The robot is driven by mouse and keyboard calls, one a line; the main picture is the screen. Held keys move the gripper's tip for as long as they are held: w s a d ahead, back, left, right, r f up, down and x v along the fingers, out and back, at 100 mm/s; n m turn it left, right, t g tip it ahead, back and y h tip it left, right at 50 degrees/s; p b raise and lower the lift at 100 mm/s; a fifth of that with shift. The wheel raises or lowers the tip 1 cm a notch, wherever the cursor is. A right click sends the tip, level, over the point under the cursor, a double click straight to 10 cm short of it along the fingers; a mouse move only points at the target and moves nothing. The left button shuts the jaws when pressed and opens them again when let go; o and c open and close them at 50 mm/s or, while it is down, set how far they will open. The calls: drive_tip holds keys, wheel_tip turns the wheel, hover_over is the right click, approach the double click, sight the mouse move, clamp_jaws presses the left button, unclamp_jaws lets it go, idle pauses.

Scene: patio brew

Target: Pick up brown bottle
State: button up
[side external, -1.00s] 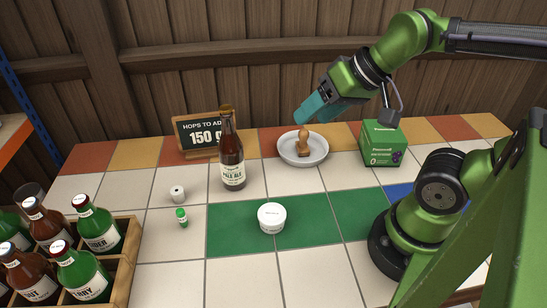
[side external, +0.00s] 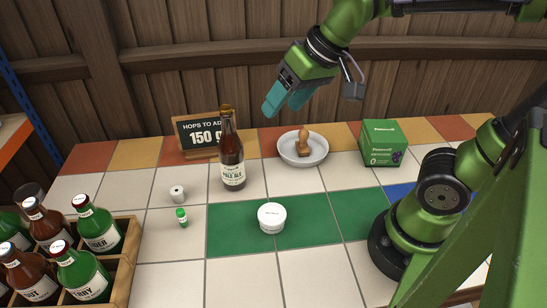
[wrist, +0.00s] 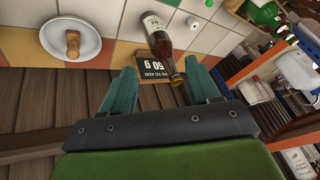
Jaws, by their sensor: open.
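The brown bottle (side external: 231,158) stands upright on the tiled counter, with a cream label reading Pale Ale, just in front of the small chalkboard sign. My gripper (side external: 284,104), with teal fingers, is open and empty in the air, to the right of the bottle and higher than its top. In the wrist view the brown bottle (wrist: 160,42) lies beyond the fingertips, its neck end pointing toward the gap between the open fingers (wrist: 162,84). The bottle and fingers look apart.
A chalkboard sign (side external: 187,136) stands behind the bottle. A plate (side external: 287,155) holding a wooden object (side external: 304,143) and a green box (side external: 383,145) are to the right. A wooden crate (side external: 128,255) holds several bottles.

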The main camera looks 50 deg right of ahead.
drive_tip(key=g+h, duration=0.1)
drive_tip(key=h, duration=0.1)
approach(225, 107)
drive_tip(key=s+a+r, duration=0.1)
drive_tip(key=s+a, duration=0.1)
drive_tip(key=s, duration=0.1)
wheel_tip(225, 107, up, 3)
drive_tip(key=w, duration=0.1)
drive_tip(key=shift+h, duration=0.4)
drive_tip(key=x, duration=1.1)
drive_tip(key=d+x, duration=0.1)
drive_tip(key=x, duration=0.4)
drive_tip(key=shift+w+f, duration=0.1)
drive_tip(key=shift+f, duration=0.15)
drive_tip(key=shift+c, duration=0.2)
drive_tip(key=shift+a, duration=0.1)
clamp_jaws()
drive_tip(key=shift+r, duration=0.15)
